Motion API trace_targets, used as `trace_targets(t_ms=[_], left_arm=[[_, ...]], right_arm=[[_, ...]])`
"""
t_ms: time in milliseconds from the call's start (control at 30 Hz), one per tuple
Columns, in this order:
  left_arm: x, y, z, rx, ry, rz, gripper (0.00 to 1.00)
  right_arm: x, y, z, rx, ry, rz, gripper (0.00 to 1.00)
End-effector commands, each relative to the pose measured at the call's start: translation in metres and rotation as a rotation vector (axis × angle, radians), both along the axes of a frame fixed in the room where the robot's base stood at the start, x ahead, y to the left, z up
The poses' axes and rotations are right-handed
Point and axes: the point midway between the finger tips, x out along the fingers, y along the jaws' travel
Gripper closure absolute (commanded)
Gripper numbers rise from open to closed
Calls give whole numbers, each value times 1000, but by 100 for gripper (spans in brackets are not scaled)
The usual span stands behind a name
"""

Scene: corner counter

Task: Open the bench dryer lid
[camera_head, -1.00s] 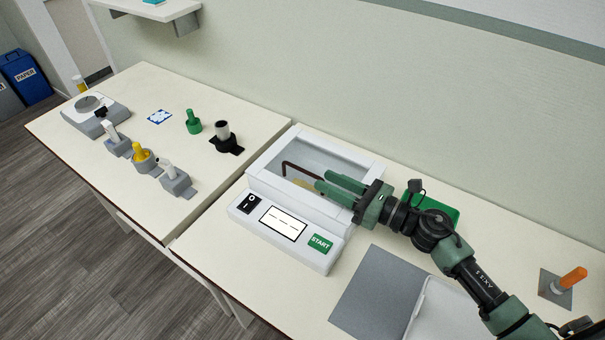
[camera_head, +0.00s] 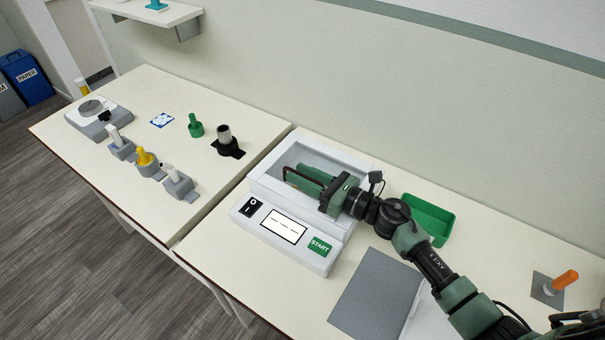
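The bench dryer (camera_head: 252,221) is a white box on the counter with a control panel and a green START button. Its lid (camera_head: 341,157) has a white frame around a grey window and lies flat on top. A dark bar handle (camera_head: 287,171) stands up from the lid. My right gripper (camera_head: 298,177) reaches in from the right, low over the lid, with its green fingers at the handle. The handle seems to lie between the fingers, but whether they are closed on it is unclear. The fingers hide part of the window. My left gripper is not in view.
A green tray (camera_head: 438,220) lies behind my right arm. A grey mat (camera_head: 368,297) is in front, and an orange-handled tool (camera_head: 563,281) stands at right. Left of the dryer are a scale (camera_head: 91,119) and several small holders. A wall runs behind the counter.

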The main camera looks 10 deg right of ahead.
Motion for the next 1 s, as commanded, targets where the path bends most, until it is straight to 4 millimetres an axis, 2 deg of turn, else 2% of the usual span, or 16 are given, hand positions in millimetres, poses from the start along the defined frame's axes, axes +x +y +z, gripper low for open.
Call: trace_targets(t_ms=[33, 100, 1000], left_arm=[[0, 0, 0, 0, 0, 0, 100], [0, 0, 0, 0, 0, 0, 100], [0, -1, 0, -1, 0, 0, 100]], right_arm=[[0, 0, 0, 0, 0, 0, 83], [0, 0, 0, 0, 0, 0, 100], [-1, 0, -1, 3, 3, 0, 100]])
